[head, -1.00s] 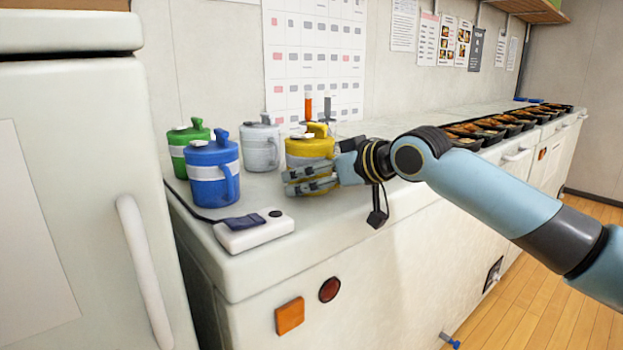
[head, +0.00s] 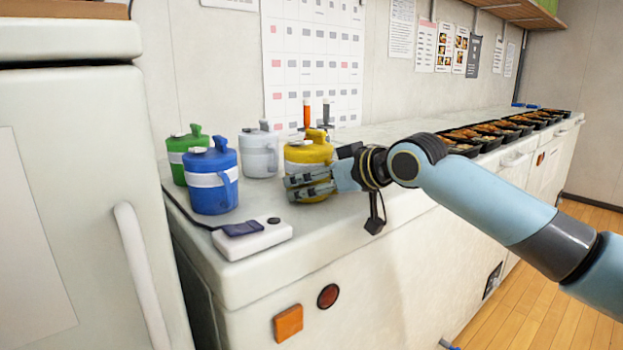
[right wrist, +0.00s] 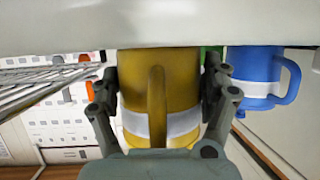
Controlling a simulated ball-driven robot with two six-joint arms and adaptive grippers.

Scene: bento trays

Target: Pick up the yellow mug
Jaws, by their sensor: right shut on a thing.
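The yellow mug (head: 308,153) has a lid, a handle and a pale band. It stands upright at the counter's near end, and I cannot see clear space under it. My right gripper (head: 306,186) reaches it from the right and is shut on its body, with fingers covering part of its lower front. In the right wrist view the yellow mug (right wrist: 183,85) sits between both fingers of the right gripper (right wrist: 160,78), its handle facing the camera. My left gripper is not in view.
A blue mug (head: 212,197), a green mug (head: 176,160) and a white mug (head: 259,160) stand to the left. A white device (head: 258,240) lies in front. Orange and grey upright items stand behind. Several filled black trays (head: 490,138) line the counter further right.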

